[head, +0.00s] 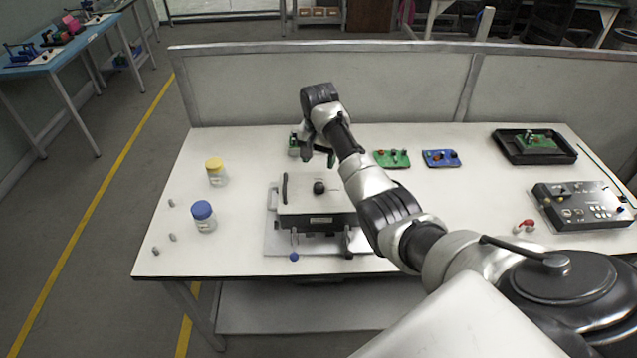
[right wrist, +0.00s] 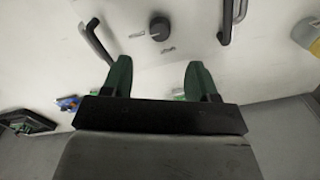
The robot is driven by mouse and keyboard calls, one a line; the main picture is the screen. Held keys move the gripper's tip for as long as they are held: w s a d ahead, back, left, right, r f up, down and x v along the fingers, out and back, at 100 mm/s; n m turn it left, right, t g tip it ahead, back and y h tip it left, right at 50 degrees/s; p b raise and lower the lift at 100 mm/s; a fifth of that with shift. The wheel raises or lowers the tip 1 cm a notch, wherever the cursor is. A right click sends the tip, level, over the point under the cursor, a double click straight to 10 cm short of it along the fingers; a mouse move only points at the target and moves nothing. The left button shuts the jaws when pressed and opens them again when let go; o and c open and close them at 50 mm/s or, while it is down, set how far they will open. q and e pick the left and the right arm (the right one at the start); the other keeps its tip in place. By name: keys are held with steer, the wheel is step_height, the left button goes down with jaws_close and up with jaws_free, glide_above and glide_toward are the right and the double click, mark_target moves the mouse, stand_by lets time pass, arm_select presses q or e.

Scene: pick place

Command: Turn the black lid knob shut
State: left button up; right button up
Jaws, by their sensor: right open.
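The black lid knob (head: 319,187) sits on top of the light lid (head: 300,204) of a dark box on the white table. In the right wrist view the knob (right wrist: 159,28) lies beyond the fingertips, roughly between them, with small markings on either side. My right gripper (head: 318,152) is above the table just behind the box and apart from the knob. Its green fingers are spread and empty in the right wrist view (right wrist: 159,68). A dark handle (head: 285,188) stands at the lid's left side. My left gripper is not in view.
A yellow-capped jar (head: 216,172) and a blue-capped jar (head: 204,216) stand left of the box. A green board (head: 392,158) and a blue board (head: 441,158) lie at the back. A control panel (head: 581,206) is at the right. A low partition (head: 330,84) borders the back.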

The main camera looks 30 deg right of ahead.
mark_target(319, 185)
step_height(319, 185, down, 9)
steer(key=shift+f, duration=0.2)
stand_by(0.3)
steer(key=c, duration=0.9)
